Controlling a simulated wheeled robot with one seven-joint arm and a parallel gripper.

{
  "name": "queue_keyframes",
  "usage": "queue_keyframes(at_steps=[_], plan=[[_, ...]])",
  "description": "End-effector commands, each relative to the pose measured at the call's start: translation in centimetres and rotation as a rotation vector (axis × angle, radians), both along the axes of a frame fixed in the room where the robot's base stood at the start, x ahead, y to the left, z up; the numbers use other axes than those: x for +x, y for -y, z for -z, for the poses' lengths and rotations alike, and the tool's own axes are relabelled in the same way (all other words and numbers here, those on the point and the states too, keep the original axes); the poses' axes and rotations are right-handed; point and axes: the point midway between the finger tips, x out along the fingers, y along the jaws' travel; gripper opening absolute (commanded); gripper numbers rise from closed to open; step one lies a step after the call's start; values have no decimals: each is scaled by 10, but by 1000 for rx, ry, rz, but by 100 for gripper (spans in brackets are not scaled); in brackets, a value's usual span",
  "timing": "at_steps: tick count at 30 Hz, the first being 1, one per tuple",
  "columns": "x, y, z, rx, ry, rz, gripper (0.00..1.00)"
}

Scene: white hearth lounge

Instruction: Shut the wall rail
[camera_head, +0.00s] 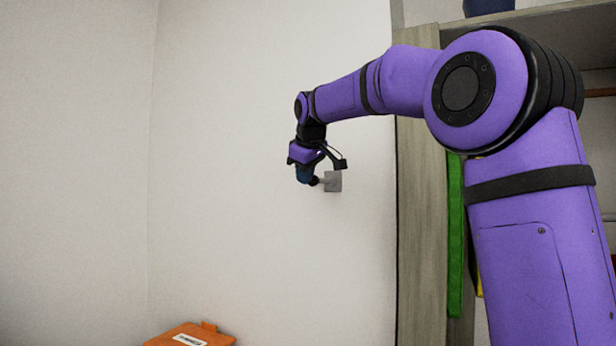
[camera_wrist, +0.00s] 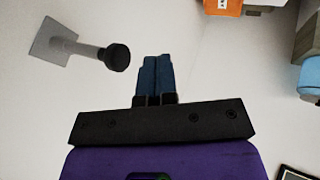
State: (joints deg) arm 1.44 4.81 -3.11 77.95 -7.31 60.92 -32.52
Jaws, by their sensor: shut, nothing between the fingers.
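The wall rail is a short grey rod with a black knob at its end, standing out from a square grey plate (camera_head: 333,181) on the white wall. In the wrist view the plate, rod (camera_wrist: 88,50) and black knob (camera_wrist: 117,57) show at upper left. My gripper (camera_head: 305,178) is beside the knob, on its left in the head view. Its blue fingers (camera_wrist: 155,75) are shut together with nothing between them. In the wrist view a small gap shows between the knob and the fingers. In the head view my gripper partly hides the rod and knob.
An orange case (camera_head: 190,335) stands low near the wall, and it also shows at the top of the wrist view (camera_wrist: 222,6). A wooden shelf unit (camera_head: 421,230) with a green item (camera_head: 455,240) stands to the right. The wall left of my gripper is bare.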

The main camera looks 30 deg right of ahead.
Motion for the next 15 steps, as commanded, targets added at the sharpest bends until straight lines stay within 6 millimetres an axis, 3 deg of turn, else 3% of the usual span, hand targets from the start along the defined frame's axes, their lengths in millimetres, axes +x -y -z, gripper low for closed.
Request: queue_keyframes(at_steps=[15], plan=[[-51,-15,-70,2,0,-3,0]])
